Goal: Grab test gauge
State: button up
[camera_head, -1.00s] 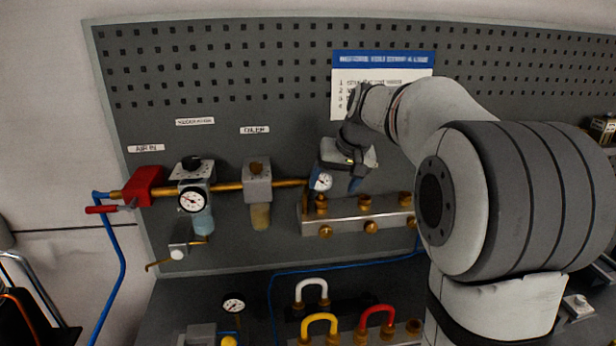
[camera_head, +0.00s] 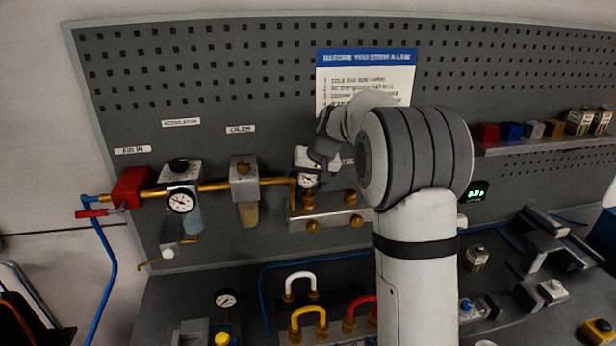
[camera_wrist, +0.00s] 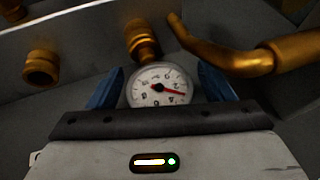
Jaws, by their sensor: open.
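A small round gauge with a white dial and red needle (camera_wrist: 160,86) is in the middle of the wrist view, below a brass fitting (camera_wrist: 141,38). My gripper (camera_wrist: 160,92) is open, with one blue finger on each side of the gauge. The fingers' contact with it cannot be made out. In the head view this gauge (camera_head: 306,181) shows at the left end of the metal manifold block (camera_head: 330,221), directly below my gripper's body. Another gauge (camera_head: 225,298) stands on the bench at the lower left.
A brass pipe (camera_wrist: 245,62) bends close to the right finger in the wrist view. A regulator with its own gauge (camera_head: 181,201) and an oiler (camera_head: 244,190) are on the pegboard to the left. White, yellow and red-handled parts are on the bench below.

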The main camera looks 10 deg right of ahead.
jog(key=c, duration=1.2)
jog(key=shift+c, duration=0.2)
jog(key=shift+r, duration=0.15)
